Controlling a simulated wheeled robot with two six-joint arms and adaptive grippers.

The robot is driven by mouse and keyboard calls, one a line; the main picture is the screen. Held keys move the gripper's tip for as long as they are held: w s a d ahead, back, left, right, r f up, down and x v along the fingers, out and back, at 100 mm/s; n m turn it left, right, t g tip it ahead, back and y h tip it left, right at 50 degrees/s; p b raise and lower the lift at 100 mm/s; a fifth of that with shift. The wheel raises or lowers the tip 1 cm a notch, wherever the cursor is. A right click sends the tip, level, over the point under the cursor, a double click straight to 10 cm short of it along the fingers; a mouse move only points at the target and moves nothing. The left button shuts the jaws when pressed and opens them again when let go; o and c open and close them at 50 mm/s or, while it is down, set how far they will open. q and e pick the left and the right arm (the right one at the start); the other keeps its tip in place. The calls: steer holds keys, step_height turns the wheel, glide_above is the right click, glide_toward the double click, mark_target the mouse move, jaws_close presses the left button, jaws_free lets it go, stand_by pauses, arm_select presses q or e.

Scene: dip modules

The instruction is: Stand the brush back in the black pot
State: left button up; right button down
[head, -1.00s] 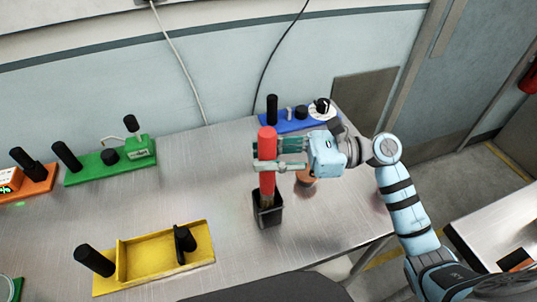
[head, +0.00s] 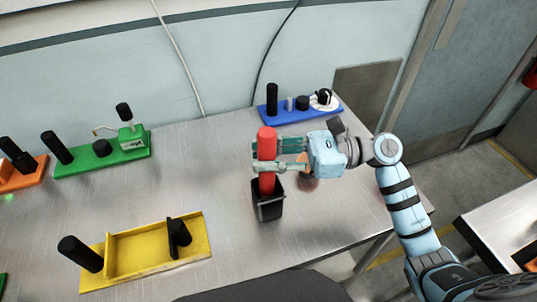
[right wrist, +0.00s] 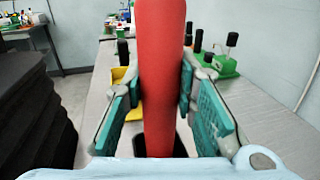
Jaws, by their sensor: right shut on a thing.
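The brush (head: 267,145) has a thick red handle and stands about upright, its lower end inside the black pot (head: 269,209). The pot is a square, open-topped holder on the metal table, and it hides the brush's bottom end. My right gripper (head: 267,157) is shut on the red handle above the pot's rim, reaching in from the right. In the right wrist view the red handle (right wrist: 160,75) runs down between the two teal fingers (right wrist: 160,115), over a dark opening. My left gripper is not in view.
A yellow tray module (head: 150,262) lies at front left. A green module (head: 75,163) and an orange one (head: 30,178) are at back left, a blue one (head: 290,117) behind the gripper. A copper-coloured thing (head: 304,183) is partly hidden. The middle table is clear.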

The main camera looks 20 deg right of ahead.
steer(key=c, duration=1.2)
jaws_free()
